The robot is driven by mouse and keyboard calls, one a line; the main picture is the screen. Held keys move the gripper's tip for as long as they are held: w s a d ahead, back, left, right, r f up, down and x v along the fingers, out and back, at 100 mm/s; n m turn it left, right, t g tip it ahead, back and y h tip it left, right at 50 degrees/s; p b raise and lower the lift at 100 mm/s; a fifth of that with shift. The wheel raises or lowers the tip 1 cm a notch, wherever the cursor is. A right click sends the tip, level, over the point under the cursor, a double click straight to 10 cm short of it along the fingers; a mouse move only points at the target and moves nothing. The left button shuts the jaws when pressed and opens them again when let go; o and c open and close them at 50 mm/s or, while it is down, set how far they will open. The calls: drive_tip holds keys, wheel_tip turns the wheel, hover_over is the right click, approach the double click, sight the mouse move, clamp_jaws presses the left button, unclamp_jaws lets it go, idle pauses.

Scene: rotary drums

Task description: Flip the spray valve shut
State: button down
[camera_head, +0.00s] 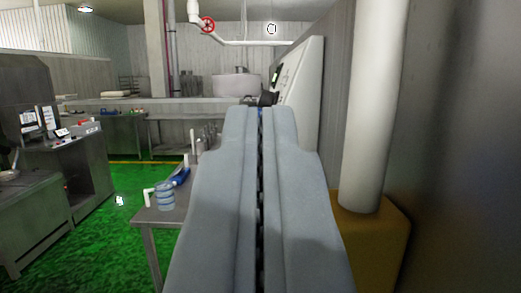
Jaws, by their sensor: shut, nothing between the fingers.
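My gripper (262,112) fills the lower middle of the view, pointing away from me. Its two grey fingers are shut against each other, with only a thin dark seam between them and nothing held. No part in view can be told for sure as the spray valve. A red handwheel (207,25) sits on a white pipe (245,43) high on the back wall, far beyond my gripper and up to the left. A small dark part (268,98) shows just past my fingertips, partly hidden by them; I cannot tell what it is or whether they touch.
A thick white vertical pipe (368,110) and a yellow block (375,240) stand close on the right. A white slanted panel (303,90) is behind the fingers. A metal table (160,214) with a blue-banded container (166,196) is left. Green floor (118,240) is open farther left.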

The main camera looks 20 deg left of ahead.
drive_tip(key=s, duration=0.1)
drive_tip(key=s+d, duration=0.1)
drive_tip(key=s, duration=0.1)
drive_tip(key=shift+s+f, duration=0.15)
drive_tip(key=shift+s, duration=0.15)
drive_tip(key=shift+d, duration=0.1)
